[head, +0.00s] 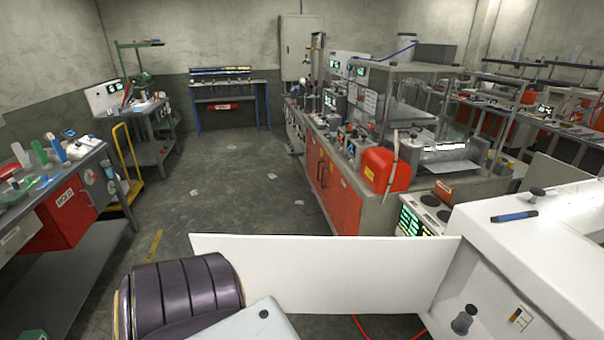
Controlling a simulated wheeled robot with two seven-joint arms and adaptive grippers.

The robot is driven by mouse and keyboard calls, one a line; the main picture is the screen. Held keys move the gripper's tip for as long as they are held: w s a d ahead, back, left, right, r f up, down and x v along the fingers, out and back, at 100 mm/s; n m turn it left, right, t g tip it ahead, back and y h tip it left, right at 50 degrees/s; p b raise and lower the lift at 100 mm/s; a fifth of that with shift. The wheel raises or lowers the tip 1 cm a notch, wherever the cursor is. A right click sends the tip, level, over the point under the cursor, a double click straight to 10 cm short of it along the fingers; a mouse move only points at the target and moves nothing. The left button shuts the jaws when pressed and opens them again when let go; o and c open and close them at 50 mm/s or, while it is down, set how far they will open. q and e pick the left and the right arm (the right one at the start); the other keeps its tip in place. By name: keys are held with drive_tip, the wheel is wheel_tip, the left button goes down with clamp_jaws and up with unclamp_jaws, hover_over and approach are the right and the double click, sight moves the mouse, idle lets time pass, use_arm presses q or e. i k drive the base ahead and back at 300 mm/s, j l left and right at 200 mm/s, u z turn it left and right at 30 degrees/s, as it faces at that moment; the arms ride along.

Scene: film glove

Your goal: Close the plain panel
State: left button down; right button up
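The plain panel (330,275) is a blank white sheet standing upright across the lower middle of the head view. Its right end meets the front of a white housing (560,250) at the lower right. It stands out to the left from the housing, swung open. A dark knob (462,320) and a small label (521,317) show on the housing's recessed face. A dark ribbed padded thing (185,292) hides the panel's lower left part. Neither of my grippers is in view, so their distance from the panel cannot be told.
A blue marker (514,216) lies on the housing's top. Beyond the panel is open grey floor (240,190). A bench with red doors (335,180) runs along the right, and a table with a red drawer (68,210) stands at the left. A red cable (362,328) lies below the panel.

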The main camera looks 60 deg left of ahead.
sight(305, 274)
drive_tip(key=k+j, duration=0.1)
drive_tip(key=j, duration=0.5)
drive_tip(key=k+j, duration=0.1)
drive_tip(key=j, duration=0.55)
drive_tip(key=k+j, duration=0.1)
drive_tip(key=j, duration=0.5)
drive_tip(key=k+j, duration=0.1)
drive_tip(key=j, duration=0.5)
drive_tip(key=j+z, duration=0.15)
drive_tip(key=j, duration=0.4)
drive_tip(key=k+j+z, duration=0.15)
drive_tip(key=j, duration=0.4)
drive_tip(key=j+z, duration=0.45)
drive_tip(key=i+j+z, duration=0.1)
drive_tip(key=j+z, duration=0.35)
drive_tip(key=k+j+z, duration=0.1)
drive_tip(key=j+z, duration=0.4)
drive_tip(key=l, duration=0.1)
